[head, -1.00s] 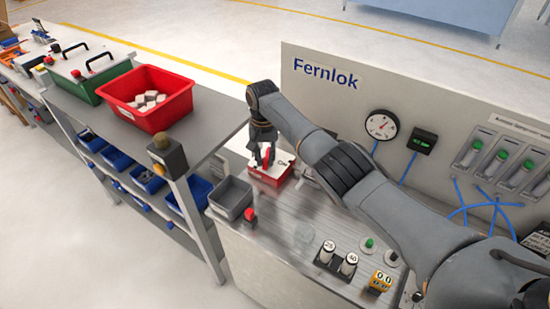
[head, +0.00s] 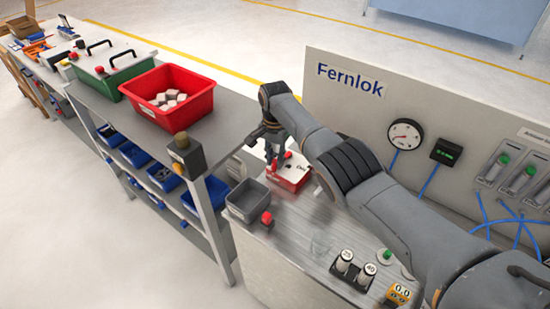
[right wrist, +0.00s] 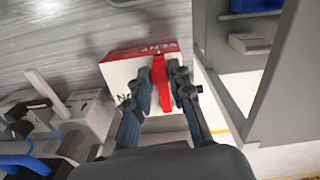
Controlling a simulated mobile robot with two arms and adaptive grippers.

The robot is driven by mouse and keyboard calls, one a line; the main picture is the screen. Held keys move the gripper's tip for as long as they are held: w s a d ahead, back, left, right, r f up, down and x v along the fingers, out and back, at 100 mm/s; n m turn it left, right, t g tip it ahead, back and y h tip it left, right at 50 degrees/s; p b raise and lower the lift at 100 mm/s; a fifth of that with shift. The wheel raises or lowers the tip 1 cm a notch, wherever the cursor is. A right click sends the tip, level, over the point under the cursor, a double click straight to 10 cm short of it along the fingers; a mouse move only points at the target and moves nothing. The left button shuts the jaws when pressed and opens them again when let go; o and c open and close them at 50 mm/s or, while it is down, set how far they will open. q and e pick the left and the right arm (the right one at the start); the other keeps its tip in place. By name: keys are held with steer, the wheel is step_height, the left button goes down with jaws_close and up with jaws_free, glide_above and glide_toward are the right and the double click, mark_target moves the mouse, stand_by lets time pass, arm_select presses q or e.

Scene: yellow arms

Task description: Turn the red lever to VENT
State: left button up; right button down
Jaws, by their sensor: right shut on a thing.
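The red lever (right wrist: 160,80) sits on a red and white box (right wrist: 117,72). In the right wrist view, VENT lettering shows at the box's upper edge, near the lever's upper end, and part of ON shows at its left side. My right gripper (right wrist: 161,85) is shut on the lever, one finger on each side. In the head view the box (head: 297,181) stands on the metal bench, and my right gripper (head: 274,163) reaches down at its left side. My fingers partly hide the lever there, so its exact angle is unclear. My left gripper is not in view.
A grey bin (head: 247,201) and a red knob (head: 266,218) stand close to the box. The Fernlok panel (head: 350,110) rises behind, with a gauge (head: 405,134). A shelf unit with a red crate (head: 185,113) is to the left. Two white-topped cylinders stand in front.

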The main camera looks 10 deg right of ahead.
mark_target(275, 160)
steer(key=shift+w+r, duration=0.1)
steer(key=c, duration=1.2)
jaws_free()
step_height(275, 160, up, 12)
steer(key=shift+w+f, duration=0.1)
